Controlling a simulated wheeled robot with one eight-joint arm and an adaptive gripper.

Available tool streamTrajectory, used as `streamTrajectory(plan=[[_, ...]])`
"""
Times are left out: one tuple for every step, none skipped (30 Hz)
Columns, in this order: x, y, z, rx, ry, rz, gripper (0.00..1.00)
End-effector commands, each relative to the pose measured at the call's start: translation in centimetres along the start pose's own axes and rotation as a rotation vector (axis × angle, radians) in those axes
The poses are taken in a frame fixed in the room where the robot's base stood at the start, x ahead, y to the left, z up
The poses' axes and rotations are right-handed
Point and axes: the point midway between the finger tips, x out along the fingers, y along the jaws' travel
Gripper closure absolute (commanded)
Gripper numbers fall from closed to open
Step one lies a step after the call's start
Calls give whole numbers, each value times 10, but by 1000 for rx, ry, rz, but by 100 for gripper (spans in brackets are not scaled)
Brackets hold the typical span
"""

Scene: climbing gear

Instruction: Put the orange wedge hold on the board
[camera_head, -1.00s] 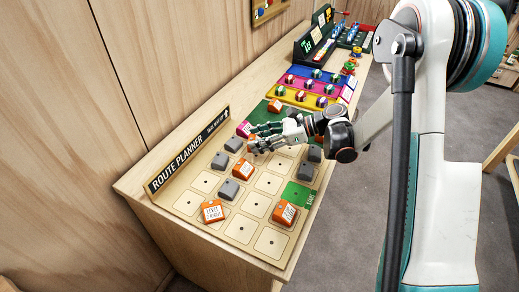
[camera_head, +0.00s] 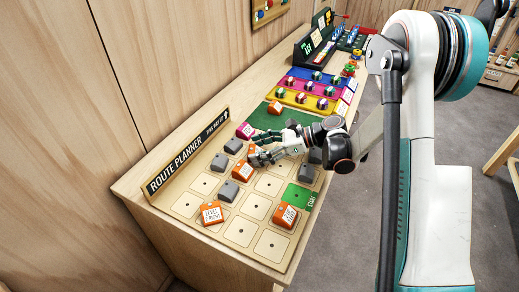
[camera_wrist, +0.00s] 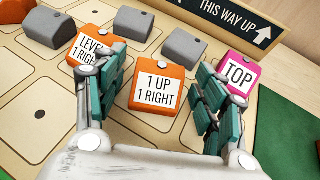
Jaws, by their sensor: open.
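An orange wedge hold labelled "1 UP 1 RIGHT" (camera_wrist: 157,88) sits on the pale board in the wrist view, between my gripper's two fingers. My gripper (camera_wrist: 155,98) is open, with a finger on either side of that hold; I cannot tell whether they touch it. In the head view my gripper (camera_head: 256,158) is over the upper part of the board (camera_head: 188,205) and partly hides holds there. Another orange hold, "LEVEL 1 RIGHT" (camera_wrist: 92,46), is beside the left finger. More orange holds sit at the lower left (camera_head: 211,213) and lower right (camera_head: 285,215) of the board.
Several grey blocks (camera_head: 229,191) stand on the board. A pink "TOP" hold (camera_wrist: 240,70) is right of my right finger. The "ROUTE PLANNER" sign (camera_head: 188,152) edges the board. Beyond lie a green mat (camera_head: 262,119) with an orange hold (camera_head: 274,107), then coloured racks (camera_head: 310,88).

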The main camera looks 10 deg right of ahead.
Motion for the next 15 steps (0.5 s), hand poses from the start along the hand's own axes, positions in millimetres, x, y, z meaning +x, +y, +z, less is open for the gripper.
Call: streamTrajectory(plan=[[0, 0, 0, 0, 0, 0, 36], [0, 0, 0, 0, 0, 0, 36], [0, 0, 1, 0, 0, 0, 36], [-1, 0, 2, 0, 0, 0, 36], [-1, 0, 3, 0, 0, 0, 36], [-4, 0, 4, 0, 0, -1, 36], [-8, -1, 4, 1, 0, -2, 36], [-12, -1, 4, 1, 0, -3, 36], [-20, -1, 4, 1, 0, -3, 36], [-25, -1, 5, 1, 0, -3, 36], [-31, -1, 5, 1, 0, -4, 36], [-40, -1, 5, 1, 0, -4, 36], [-46, -1, 5, 2, 0, -3, 36], [-53, -1, 5, 2, 0, -4, 36], [-62, -1, 5, 2, 0, -4, 36]])
